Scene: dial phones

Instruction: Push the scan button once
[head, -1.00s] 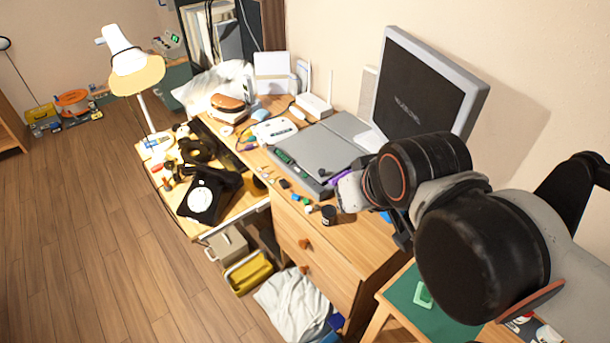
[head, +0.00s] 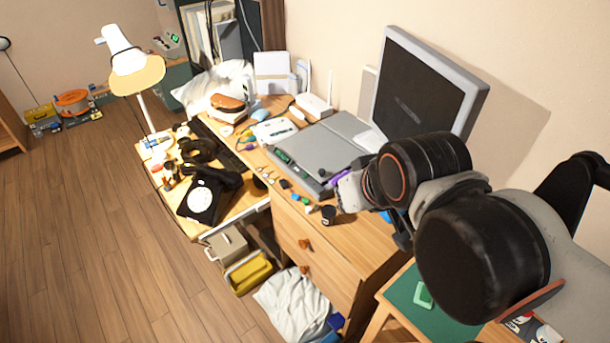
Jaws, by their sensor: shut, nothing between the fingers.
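A flat grey scanner (head: 325,147) lies on the wooden desk in front of the monitor. A dark strip with a green part (head: 285,158) runs along its front left side. The scan button is too small to pick out. My gripper (head: 342,190) is shut and empty at the near right corner of the scanner. My own arm hides much of the gripper, and I cannot tell whether the fingertips touch the scanner.
A monitor (head: 418,90) stands behind the scanner. A small dark cup (head: 328,215) and several small loose items lie by the desk's front edge, close to my gripper. A black dial phone (head: 203,197) sits on the lower left table. The wooden floor at left is clear.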

